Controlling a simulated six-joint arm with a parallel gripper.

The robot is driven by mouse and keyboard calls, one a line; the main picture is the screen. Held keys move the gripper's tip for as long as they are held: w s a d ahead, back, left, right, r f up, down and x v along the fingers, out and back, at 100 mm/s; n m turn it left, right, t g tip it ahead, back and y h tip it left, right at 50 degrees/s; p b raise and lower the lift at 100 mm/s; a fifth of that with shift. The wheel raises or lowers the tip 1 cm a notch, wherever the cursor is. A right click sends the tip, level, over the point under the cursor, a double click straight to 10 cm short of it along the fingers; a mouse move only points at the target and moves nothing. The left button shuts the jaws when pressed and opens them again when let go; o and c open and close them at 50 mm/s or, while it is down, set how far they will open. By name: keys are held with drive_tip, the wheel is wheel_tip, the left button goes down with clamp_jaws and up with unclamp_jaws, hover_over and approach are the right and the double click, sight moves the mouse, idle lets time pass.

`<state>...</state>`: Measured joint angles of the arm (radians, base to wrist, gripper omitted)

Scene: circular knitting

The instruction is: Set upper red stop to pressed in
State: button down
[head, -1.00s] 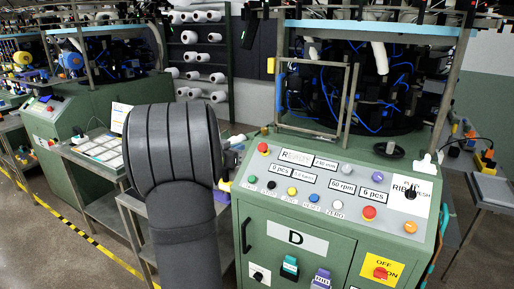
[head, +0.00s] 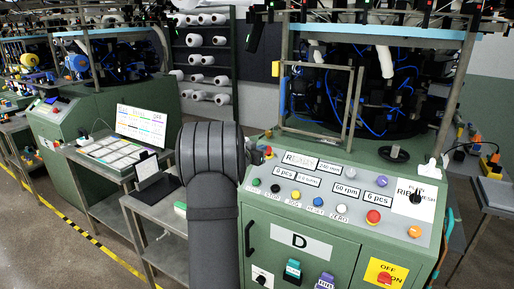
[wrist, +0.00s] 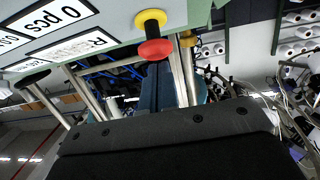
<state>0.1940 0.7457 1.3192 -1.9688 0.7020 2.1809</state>
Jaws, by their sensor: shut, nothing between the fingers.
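The upper red stop (head: 268,151) is a small red button at the top left corner of the green machine's sloping panel. In the wrist view it shows as a red mushroom head on a yellow collar (wrist: 155,48), standing out from the panel. My gripper (wrist: 164,72) is shut and empty, its dark fingertips pointing at the red head. The tips overlap the head's lower edge in the picture; I cannot tell whether they touch it. In the head view my gripper (head: 257,157) is a small dark shape just left of the button, partly hidden by my arm.
Several coloured buttons and labels lie between. A metal frame (head: 318,100) rises behind the panel. A grey table (head: 150,205) with a tablet stands left.

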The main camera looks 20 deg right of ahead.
drive_tip(key=shift+w+f, duration=0.1)
drive_tip(key=shift+f, duration=0.1)
drive_tip(key=shift+w+d+f, duration=0.25)
drive_tip(key=shift+d+f, duration=0.1)
drive_tip(key=shift+f, duration=0.2)
drive_tip(key=shift+d+f, duration=0.15)
drive_tip(key=shift+f, duration=0.35)
drive_tip(key=s+a+r, duration=0.6)
drive_tip(key=s+a, duration=0.2)
drive_tip(key=a, duration=0.1)
drive_tip(key=shift+a, duration=0.25)
drive_tip(key=shift+d, duration=0.1)
